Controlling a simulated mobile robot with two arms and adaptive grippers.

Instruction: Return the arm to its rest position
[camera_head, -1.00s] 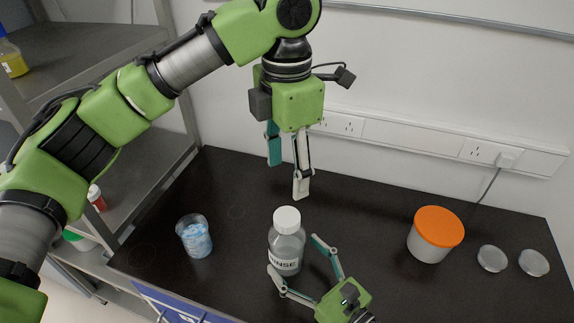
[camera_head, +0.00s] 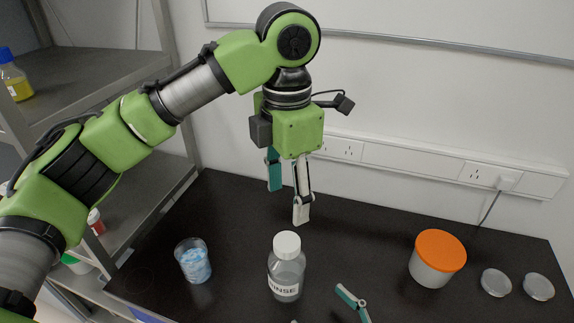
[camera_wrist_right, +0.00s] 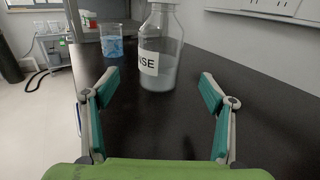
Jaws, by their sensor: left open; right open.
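My left gripper (camera_head: 288,197) hangs open and empty, pointing down above the back of the black bench, behind the rinse bottle. My right gripper is partly in the head view at the bottom edge, where one finger (camera_head: 352,301) shows clearly. In the right wrist view the right gripper (camera_wrist_right: 160,90) is open, its two fingers spread wide with nothing held. The clear rinse bottle (camera_head: 286,272) with a white cap stands upright on the bench. It also shows in the right wrist view (camera_wrist_right: 160,52), beyond the fingertips and apart from them.
A beaker with blue-white contents (camera_head: 194,262) stands left of the bottle. A white tub with an orange lid (camera_head: 438,256) and two clear dishes (camera_head: 496,282) (camera_head: 538,287) are at the right. Grey shelves (camera_head: 100,60) stand at the left. A socket rail (camera_head: 420,168) runs along the wall.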

